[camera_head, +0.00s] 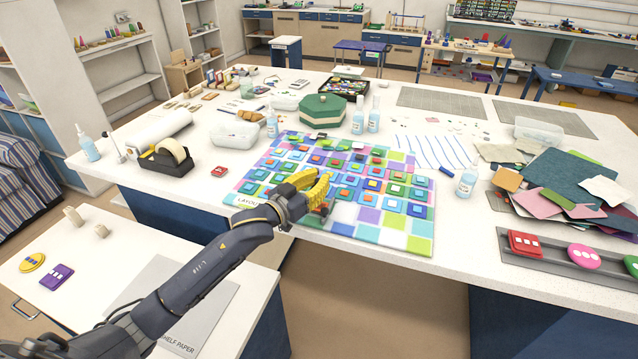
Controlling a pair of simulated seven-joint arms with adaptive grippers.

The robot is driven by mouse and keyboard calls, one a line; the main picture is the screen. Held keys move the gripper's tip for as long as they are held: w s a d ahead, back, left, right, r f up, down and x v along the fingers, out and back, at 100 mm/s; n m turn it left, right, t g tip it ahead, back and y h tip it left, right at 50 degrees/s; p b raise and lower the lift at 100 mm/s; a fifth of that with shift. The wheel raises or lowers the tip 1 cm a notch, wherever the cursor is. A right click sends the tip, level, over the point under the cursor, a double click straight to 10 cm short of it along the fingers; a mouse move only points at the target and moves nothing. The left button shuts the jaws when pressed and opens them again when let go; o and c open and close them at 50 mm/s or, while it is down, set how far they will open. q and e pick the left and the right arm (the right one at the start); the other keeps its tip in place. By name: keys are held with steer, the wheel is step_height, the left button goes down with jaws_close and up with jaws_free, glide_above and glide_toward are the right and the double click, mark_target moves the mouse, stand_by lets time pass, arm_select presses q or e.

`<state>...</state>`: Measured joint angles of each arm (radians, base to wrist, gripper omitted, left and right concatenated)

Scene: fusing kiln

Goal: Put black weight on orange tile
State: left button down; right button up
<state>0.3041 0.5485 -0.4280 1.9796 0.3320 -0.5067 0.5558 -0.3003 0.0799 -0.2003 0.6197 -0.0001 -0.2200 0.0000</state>
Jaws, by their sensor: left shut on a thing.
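My left gripper (322,184), with yellow fingers, is over the near left part of the colourful layout board (393,236). It is shut on a small dark thing (319,211), mostly hidden by the fingers. Its colour fits the black weight, but its shape is not clear. I cannot tell whether it touches the board. An orange tile (508,179) with rounded corners lies at the right, on the left edge of a pile of coloured sheets. Small orange squares also show among the board's tiles. My right gripper is not in view.
A bottle (466,182) stands between board and sheet pile. A grey tray (545,262) holds coloured pieces at front right.

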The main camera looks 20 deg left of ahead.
arm_select(q)
steer(key=shift+f, duration=0.5)
steer(key=shift+f, duration=0.65)
steer(key=c, duration=1.4)
jaws_free()
steer(key=shift+r, duration=0.55)
steer(key=v, duration=1.2)
